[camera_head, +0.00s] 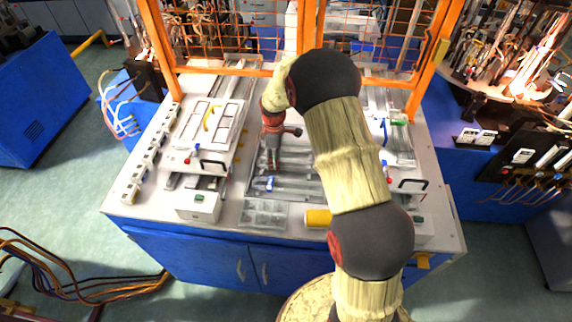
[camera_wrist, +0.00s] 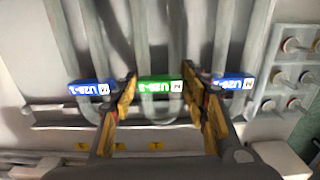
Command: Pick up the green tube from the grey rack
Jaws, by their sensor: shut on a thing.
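The green tube (camera_wrist: 155,88) is a U-shaped clear tube with a green label, in the middle of the wrist view. My gripper (camera_wrist: 161,80) has a finger on each side of it and is shut on it. Blue-labelled tubes stand to its left (camera_wrist: 90,87) and right (camera_wrist: 233,82). The grey rack (camera_wrist: 75,124) runs across behind the tube ends. In the head view my gripper (camera_head: 270,155) points down over the rack area (camera_head: 300,186); I cannot make out the green tube there.
A clear compartment tray (camera_head: 263,215) and a yellow cylinder (camera_head: 318,218) lie at the bench's front. A panel with a handle (camera_head: 213,160) stands left. An orange frame (camera_head: 240,71) crosses the back. In the wrist view, a block with knobs (camera_wrist: 285,75) is close on the right.

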